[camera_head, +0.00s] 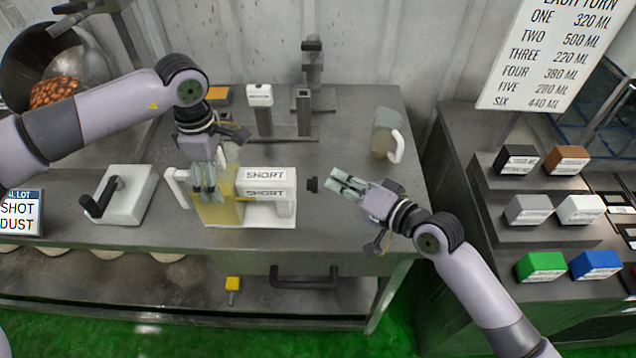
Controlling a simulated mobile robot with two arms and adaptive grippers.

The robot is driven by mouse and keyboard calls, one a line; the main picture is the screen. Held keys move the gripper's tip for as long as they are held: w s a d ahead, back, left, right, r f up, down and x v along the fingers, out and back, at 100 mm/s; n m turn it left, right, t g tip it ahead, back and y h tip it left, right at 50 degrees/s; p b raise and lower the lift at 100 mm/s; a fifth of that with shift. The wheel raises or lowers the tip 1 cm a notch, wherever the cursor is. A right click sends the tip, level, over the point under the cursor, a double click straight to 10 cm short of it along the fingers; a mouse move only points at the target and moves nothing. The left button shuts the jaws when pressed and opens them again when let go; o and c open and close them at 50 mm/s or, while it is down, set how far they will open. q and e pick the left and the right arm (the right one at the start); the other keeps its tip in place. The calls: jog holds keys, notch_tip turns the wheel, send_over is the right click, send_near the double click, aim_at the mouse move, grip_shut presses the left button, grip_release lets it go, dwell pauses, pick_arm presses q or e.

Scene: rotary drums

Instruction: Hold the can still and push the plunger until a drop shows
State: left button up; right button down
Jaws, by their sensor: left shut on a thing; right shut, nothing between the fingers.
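The plunger (312,185) shows as a small dark knob at the can's right end. My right gripper (336,180) is shut and empty, just right of the knob and pointing left at it. A small gap seems to lie between fingertips and knob; contact is hard to tell. I can make out no drop.
A white box with a black handle (118,195) stands left of the can. A jug (386,135) with a white handle stands at the back right. Dark upright stands (303,110) are behind the can. Coloured blocks (541,266) sit on the right shelves.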

pick_arm(q)
jog(key=shift+s+f, duration=0.15)
jog(key=shift+f, duration=0.15)
pick_arm(e)
jog(key=shift+a, duration=0.45)
jog(key=shift+a, duration=1.2)
dwell(0.7)
jog(key=shift+d, duration=1.65)
jog(key=shift+d, duration=0.1)
jog(key=d, duration=0.4)
jog(key=shift+w+d, duration=0.1)
jog(key=shift+d, duration=0.3)
dwell(0.6)
